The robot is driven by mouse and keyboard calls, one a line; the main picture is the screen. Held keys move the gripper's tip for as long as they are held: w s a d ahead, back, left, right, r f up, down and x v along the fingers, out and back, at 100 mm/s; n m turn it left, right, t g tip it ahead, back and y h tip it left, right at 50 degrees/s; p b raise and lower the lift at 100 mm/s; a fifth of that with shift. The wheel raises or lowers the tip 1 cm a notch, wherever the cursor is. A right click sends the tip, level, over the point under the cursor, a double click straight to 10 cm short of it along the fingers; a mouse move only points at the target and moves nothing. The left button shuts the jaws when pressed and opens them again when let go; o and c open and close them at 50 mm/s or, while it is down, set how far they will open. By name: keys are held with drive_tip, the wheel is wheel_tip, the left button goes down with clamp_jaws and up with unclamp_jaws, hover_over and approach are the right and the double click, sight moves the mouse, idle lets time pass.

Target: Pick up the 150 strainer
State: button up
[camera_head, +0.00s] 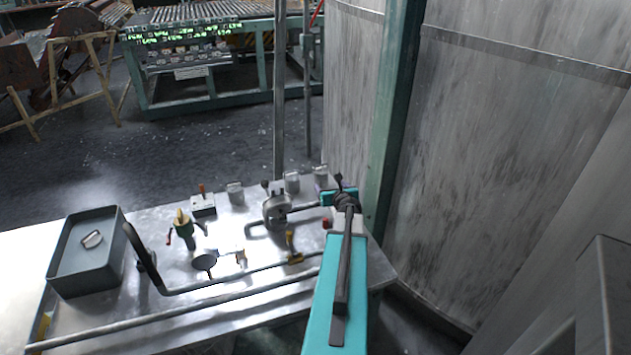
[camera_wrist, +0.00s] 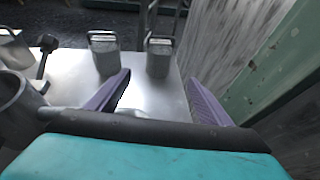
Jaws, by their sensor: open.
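No label reading 150 can be made out, so I cannot tell for sure which thing is the 150 strainer. Small grey metal containers with handles stand along the table's back edge, at the left (camera_head: 235,191), the middle (camera_head: 292,184) and the right (camera_head: 321,171). In the wrist view a left container (camera_wrist: 104,58) and a right container (camera_wrist: 158,60) stand upright beyond my fingers. My gripper (camera_head: 330,195) is over the table's right end, just in front of the right container. In the wrist view its purple fingers (camera_wrist: 160,80) are spread apart with nothing between them.
A grey bin (camera_head: 85,270) stands on the metal table (camera_head: 170,320) at the left. A pot-like fitting (camera_head: 276,209), a dark round disc (camera_head: 205,261) and long pipes lie on the table. A large grey tank (camera_head: 500,150) rises close at the right.

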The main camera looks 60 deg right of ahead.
sight(323, 178)
drive_tip(key=shift+w+f, duration=0.15)
drive_tip(key=shift+w, duration=0.05)
idle(0.3)
drive_tip(key=shift+p+x, duration=0.3)
drive_tip(key=shift+x, duration=4)
drive_tip(key=shift+w, duration=0.15)
drive_tip(key=shift+w+d+f+p, duration=0.25)
drive_tip(key=shift+w+d+p, duration=0.1)
drive_tip(key=shift+w+d, duration=0.7)
drive_tip(key=shift+x, duration=1.05)
